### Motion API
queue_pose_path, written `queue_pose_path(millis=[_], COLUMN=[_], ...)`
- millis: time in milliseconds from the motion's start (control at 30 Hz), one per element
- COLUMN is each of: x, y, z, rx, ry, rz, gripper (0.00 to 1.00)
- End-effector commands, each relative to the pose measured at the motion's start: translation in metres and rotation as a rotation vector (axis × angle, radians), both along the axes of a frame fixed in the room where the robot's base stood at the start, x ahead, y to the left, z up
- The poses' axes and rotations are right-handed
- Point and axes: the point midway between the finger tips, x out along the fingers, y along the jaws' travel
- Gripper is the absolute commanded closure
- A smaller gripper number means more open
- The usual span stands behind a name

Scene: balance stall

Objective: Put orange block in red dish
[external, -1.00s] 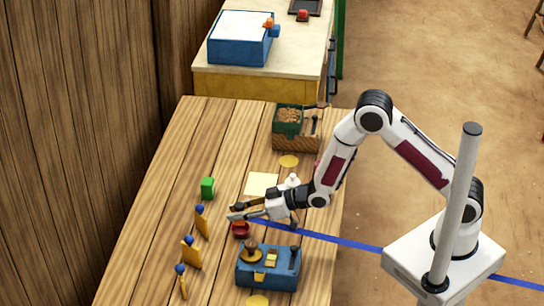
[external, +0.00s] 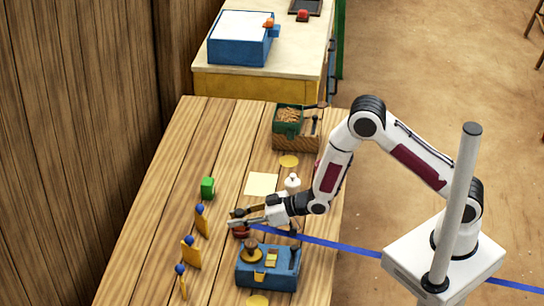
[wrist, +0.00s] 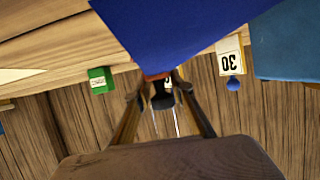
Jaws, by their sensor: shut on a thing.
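In the wrist view, my fingertips (wrist: 158,90) are closed around a small dark thing (wrist: 162,101). A thin orange-red edge (wrist: 156,76) shows just beyond them; I cannot tell whether it is dish or block. I cannot make out the orange block for certain, nor whether the held thing is part of it. A broad blue strip (wrist: 180,30) hides much beyond the fingertips.
A green block (external: 207,188) stands up and left, with yellow number stands (external: 191,253) along the left. The blue box (external: 268,268) with small parts is close below my gripper. A pale sheet (external: 261,184) lies above. A blue strip (external: 330,243) runs towards my base.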

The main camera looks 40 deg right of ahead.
Motion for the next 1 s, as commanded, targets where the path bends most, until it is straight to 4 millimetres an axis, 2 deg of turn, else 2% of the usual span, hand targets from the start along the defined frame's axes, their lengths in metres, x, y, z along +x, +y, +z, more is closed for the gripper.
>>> queue_pose_path(millis=[67,100,167,567,800,1000], x=[0.000,0.000,0.000,0.000,0.000,-0.011], y=[0.000,0.000,0.000,0.000,0.000,-0.012], z=[-0.001,-0.001,-0.001,0.000,0.009,0.015], rx=[0.001,0.001,0.001,0.001,0.002,0.001], ry=[-0.001,-0.001,-0.001,-0.001,-0.002,-0.001], rz=[0.000,0.000,0.000,0.000,0.000,0.000], gripper=[1.00,0.73,0.61,0.61,0.61,0.61])
